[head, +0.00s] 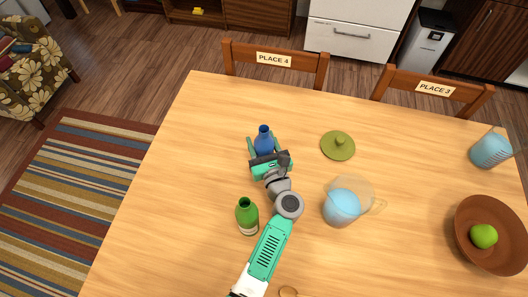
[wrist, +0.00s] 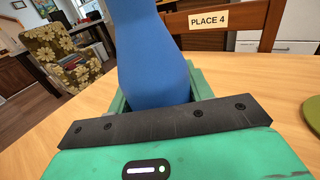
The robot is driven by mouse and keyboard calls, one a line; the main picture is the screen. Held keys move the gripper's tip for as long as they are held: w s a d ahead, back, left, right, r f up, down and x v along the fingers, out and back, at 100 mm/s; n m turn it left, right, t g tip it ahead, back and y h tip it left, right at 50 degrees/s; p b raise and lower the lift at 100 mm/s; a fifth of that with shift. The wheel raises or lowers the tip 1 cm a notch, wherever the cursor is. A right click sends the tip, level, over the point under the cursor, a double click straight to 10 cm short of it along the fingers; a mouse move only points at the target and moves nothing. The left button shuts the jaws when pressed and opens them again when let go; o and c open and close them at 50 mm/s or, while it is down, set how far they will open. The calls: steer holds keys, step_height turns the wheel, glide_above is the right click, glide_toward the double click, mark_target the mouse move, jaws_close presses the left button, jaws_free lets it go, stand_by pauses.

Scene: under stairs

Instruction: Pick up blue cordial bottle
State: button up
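The blue cordial bottle (head: 264,138) stands upright on the wooden table, left of the middle of the head view. It fills the upper middle of the wrist view (wrist: 152,60), its top cut off by the frame. My gripper (head: 264,146) is low at the bottle, with one green finger on each side of it. The fingers look spread a little wider than the bottle, so my gripper appears open around it. The bottle's base is hidden behind the gripper body.
A green bottle (head: 247,217) stands close to the left of my arm. A brown bowl (head: 476,254) holding a green apple and a blue glass (head: 490,150) are far right.

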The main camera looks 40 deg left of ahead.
steer(key=c, duration=0.6)
step_height(320, 180, up, 10)
steer(key=p, duration=0.4)
steer(key=o, duration=0.5)
jaws_close()
